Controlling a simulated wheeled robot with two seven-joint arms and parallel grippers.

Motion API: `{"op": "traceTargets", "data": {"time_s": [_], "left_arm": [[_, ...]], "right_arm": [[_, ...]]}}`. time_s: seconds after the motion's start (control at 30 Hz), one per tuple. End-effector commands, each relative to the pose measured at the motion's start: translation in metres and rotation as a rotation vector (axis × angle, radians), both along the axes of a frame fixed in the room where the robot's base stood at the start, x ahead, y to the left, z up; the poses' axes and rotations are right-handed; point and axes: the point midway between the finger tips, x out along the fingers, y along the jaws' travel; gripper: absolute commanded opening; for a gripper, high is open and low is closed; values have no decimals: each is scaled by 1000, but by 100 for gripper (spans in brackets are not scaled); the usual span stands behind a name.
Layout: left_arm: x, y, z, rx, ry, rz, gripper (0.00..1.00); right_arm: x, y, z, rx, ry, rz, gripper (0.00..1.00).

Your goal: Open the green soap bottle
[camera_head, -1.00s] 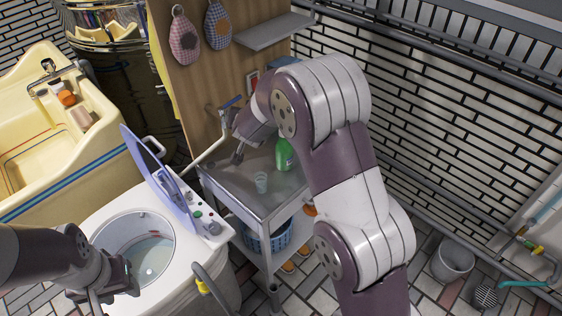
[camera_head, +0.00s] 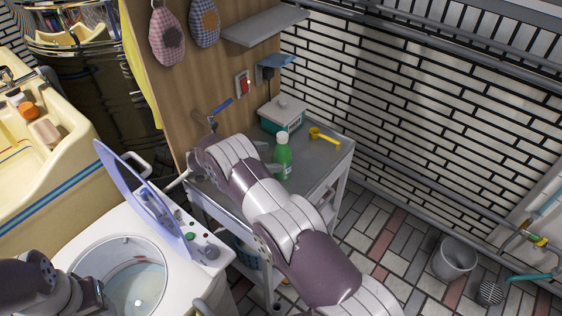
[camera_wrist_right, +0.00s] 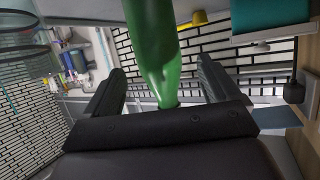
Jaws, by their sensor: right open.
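The green soap bottle (camera_head: 283,160) stands upright on the grey cart top (camera_head: 312,180), with a white cap (camera_head: 282,138) on it. My right gripper is beside the bottle's left side in the head view, mostly hidden by my right arm. In the right wrist view the green bottle (camera_wrist_right: 155,45) is between the spread fingers of my right gripper (camera_wrist_right: 160,68), which is open; its cap is not visible there. My left gripper (camera_head: 92,294) is at the lower left, near the washing machine, and its jaws cannot be made out.
A teal box with a grey lid (camera_head: 283,115) stands behind the bottle, and a yellow scoop (camera_head: 323,137) lies to its right. A wooden panel (camera_head: 185,85) rises behind the cart. The washing machine (camera_head: 120,230) stands open at left. The cart's right front is clear.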

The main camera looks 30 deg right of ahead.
Motion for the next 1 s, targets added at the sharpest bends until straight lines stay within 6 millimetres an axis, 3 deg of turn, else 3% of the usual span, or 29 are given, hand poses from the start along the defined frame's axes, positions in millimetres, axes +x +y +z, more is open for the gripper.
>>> {"op": "traceTargets", "data": {"time_s": [0.17,0.37,0.47,0.6,0.87,1.0], "left_arm": [[0,0,7,0,0,0,43],[0,0,7,0,0,0,43],[0,0,7,0,0,0,43],[0,0,7,0,0,0,43],[0,0,7,0,0,0,43],[0,0,7,0,0,0,43]], "right_arm": [[-3,-32,-9,1,0,-3,89],[-3,-36,-11,0,-2,0,89],[-3,-36,-11,0,-2,0,63],[-3,-35,-11,0,-2,0,18],[-2,-35,-9,0,-3,0,18],[-2,-35,2,0,-5,0,18]]}}
